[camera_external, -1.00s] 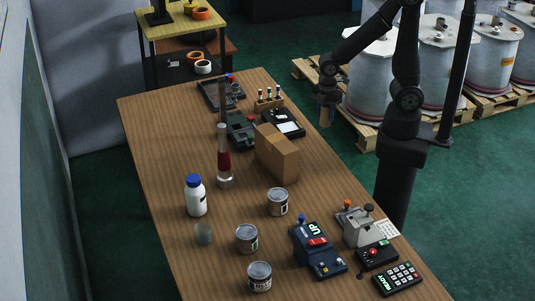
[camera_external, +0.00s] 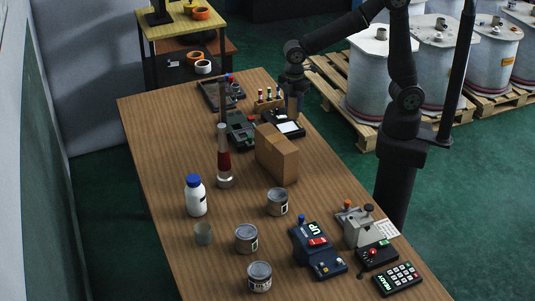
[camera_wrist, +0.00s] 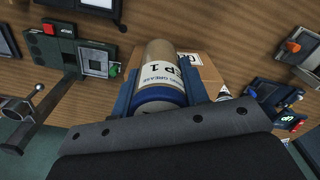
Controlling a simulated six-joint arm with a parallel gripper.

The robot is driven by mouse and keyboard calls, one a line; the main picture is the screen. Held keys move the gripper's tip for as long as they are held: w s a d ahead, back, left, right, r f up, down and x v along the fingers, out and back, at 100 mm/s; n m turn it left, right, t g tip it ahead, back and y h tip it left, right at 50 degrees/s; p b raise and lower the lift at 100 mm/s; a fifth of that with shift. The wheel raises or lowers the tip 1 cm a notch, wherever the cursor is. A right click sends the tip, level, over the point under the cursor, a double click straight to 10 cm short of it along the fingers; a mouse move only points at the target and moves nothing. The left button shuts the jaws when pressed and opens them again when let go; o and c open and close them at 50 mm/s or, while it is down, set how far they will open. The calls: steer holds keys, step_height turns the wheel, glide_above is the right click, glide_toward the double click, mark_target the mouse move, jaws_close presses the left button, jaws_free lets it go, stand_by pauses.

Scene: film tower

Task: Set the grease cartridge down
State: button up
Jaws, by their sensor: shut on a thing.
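The grease cartridge (camera_wrist: 164,72) is a beige cylinder with a blue end band and a label reading "GREASE" and "EP 1". In the wrist view my gripper (camera_wrist: 168,92) is shut on it, with blue jaws along both sides. In the external view my gripper (camera_external: 291,112) points down over the far right edge of the table, close to the dark device with a pale screen (camera_external: 289,127). I cannot make out the cartridge there. Its far end overlaps the cardboard box (camera_wrist: 206,70) in the wrist view; I cannot tell the gap to the tabletop.
The wooden table (camera_external: 160,145) holds the cardboard box (camera_external: 276,155), an upright red and silver tube (camera_external: 224,165), a white bottle (camera_external: 195,197), several cans, a blue switch box (camera_external: 318,250) and a rack of small bottles (camera_external: 268,100). The table's left side is mostly clear.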

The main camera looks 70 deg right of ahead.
steer(key=w+a+f, duration=0.1)
steer(key=w+a, duration=0.2)
steer(key=a, duration=0.8)
steer(key=w+a+f+n, duration=0.1)
steer(key=w+a, duration=0.2)
steer(key=a, duration=0.7)
steer(key=w+a+f, duration=0.1)
steer(key=w+a, duration=0.2)
steer(key=a, duration=0.8)
steer(key=shift+f, duration=7.7)
steer(key=shift+f, duration=0.15)
steer(key=o, duration=1)
step_height(320, 180, up, 12)
steer(key=shift+r, duration=0.2)
